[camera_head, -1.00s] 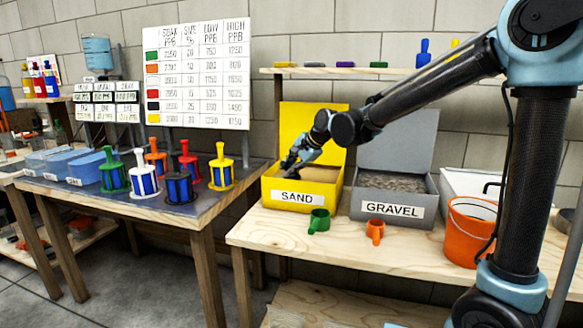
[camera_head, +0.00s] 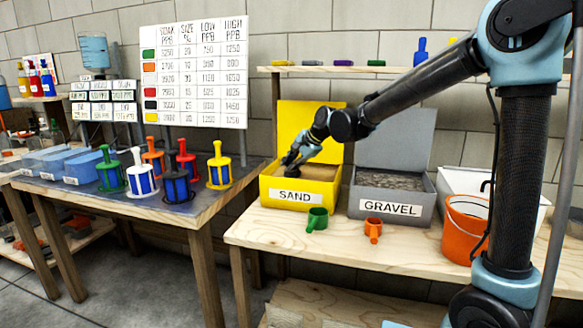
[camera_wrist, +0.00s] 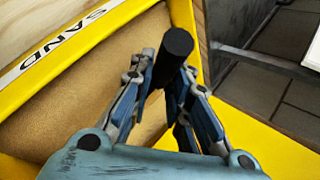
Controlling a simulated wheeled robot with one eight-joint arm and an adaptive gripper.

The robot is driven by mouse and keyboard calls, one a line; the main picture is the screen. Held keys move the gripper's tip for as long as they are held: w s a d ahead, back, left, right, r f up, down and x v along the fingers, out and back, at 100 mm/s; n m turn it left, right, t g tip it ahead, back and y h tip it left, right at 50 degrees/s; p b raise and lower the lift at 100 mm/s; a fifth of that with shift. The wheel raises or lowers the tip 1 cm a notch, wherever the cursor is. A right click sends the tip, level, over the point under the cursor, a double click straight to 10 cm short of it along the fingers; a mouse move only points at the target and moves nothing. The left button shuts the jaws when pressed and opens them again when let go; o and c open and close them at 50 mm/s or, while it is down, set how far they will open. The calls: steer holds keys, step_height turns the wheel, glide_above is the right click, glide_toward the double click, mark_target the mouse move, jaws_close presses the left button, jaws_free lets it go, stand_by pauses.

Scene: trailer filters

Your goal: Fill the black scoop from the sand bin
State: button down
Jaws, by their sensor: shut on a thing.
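The yellow sand bin (camera_head: 270,193) stands on the wooden bench with its lid up and its front marked SAND. In the wrist view its yellow rim (camera_wrist: 110,47) frames a bed of tan sand (camera_wrist: 75,112). My gripper (camera_head: 290,160) is over the left part of the bin's opening in the head view. In the wrist view my gripper (camera_wrist: 166,80) is shut on the black scoop, whose dark round end (camera_wrist: 178,42) shows between the fingers. The scoop's cup is hidden, so I cannot tell whether it holds sand or touches it.
The grey gravel bin (camera_head: 365,207) stands to the right. A green scoop (camera_head: 317,219) and an orange scoop (camera_head: 374,230) sit in front of the bins. An orange bucket (camera_head: 462,232) is at right. Several coloured filters stand on the left table (camera_head: 130,205). The bench's front left is clear.

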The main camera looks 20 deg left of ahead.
steer(key=shift+s+d+r, duration=0.1)
steer(key=shift+s+r, duration=0.6)
steer(key=shift+r, duration=0.95)
steer(key=shift+s+d+r, duration=0.1)
steer(key=shift+s+r, duration=0.6)
steer(key=shift+r, duration=0.9)
steer(key=shift+s+r, duration=0.7)
steer(key=shift+r, duration=0.95)
steer(key=shift+s+r+n+t, duration=0.15)
steer(key=shift+r+n+t, duration=0.45)
steer(key=shift+t, duration=0.5)
steer(key=shift+r+n+t+y, duration=0.55)
steer(key=shift+r+t, duration=0.4)
steer(key=shift+t, duration=0.35)
steer(key=shift+w, duration=0.2)
